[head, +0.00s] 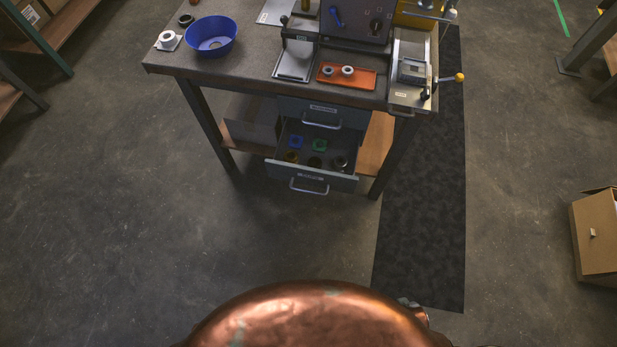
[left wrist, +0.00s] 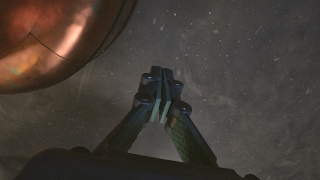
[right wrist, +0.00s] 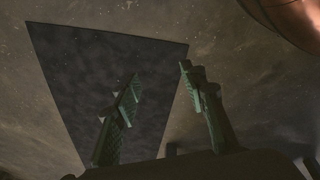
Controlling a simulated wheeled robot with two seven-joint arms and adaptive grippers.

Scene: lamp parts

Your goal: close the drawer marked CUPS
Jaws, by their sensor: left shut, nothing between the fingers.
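A grey drawer (head: 341,184) under the workbench stands pulled out, with a bar handle (head: 309,189) on its front. Its label is too small to read, so I cannot tell whether it says CUPS. Inside are several small parts, among them a blue one (head: 296,141) and a green one (head: 320,145). Above it, another drawer (head: 290,105) looks shut; its label is unreadable too. My left gripper (left wrist: 157,73) is shut and empty above bare floor in the left wrist view. My right gripper (right wrist: 160,74) is open and empty over the floor. Neither gripper shows in the head view.
The workbench (head: 225,66) carries a blue bowl (head: 210,37), an orange tray (head: 363,82) and fixtures. A dark mat (head: 423,220) lies right of the bench. A cardboard box (head: 594,238) stands at the far right. The floor before the drawers is clear.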

